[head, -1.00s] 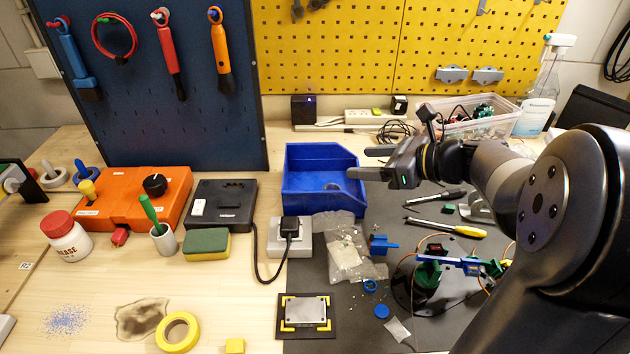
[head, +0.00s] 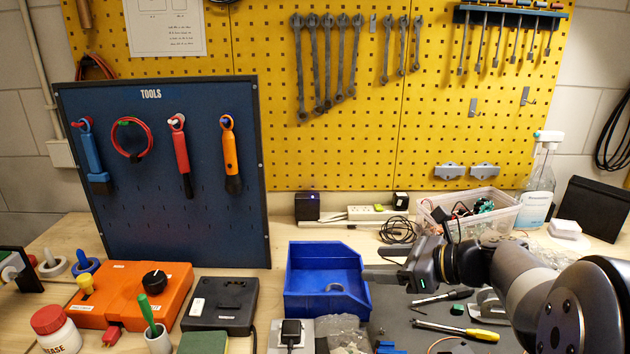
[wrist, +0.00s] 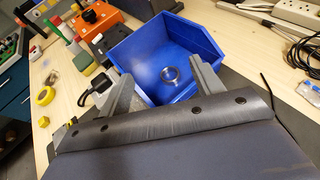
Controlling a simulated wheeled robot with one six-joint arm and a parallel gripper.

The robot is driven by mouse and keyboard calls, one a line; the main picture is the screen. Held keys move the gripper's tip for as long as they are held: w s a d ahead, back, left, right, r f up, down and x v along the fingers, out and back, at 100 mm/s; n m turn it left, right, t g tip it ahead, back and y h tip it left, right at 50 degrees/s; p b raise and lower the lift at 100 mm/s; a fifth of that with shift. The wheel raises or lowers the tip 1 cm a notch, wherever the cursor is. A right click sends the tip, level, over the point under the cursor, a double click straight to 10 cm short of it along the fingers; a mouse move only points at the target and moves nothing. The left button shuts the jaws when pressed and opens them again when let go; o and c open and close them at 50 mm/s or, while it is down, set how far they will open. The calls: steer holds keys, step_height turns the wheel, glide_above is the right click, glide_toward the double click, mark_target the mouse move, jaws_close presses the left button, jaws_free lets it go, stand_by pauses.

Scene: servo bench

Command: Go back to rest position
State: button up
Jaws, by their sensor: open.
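My gripper (head: 384,275) is open and empty in the head view, just right of the blue bin (head: 296,306), with its fingers pointing left over the bin's right side. In the wrist view my gripper (wrist: 162,88) has its two fingers spread apart, with the blue bin (wrist: 205,40) beyond them. My arm reaches in from the right of the head view.
An orange box (head: 125,285) and a black box (head: 220,303) stand left of the bin. A clear tub (head: 470,225) is behind my gripper. Screwdrivers, one with a yellow handle (head: 468,333), lie on the dark mat. A tool board (head: 180,235) stands at back left.

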steer(key=x, duration=0.8)
steer(key=shift+r+p, duration=2.1)
steer(key=shift+r, duration=0.25)
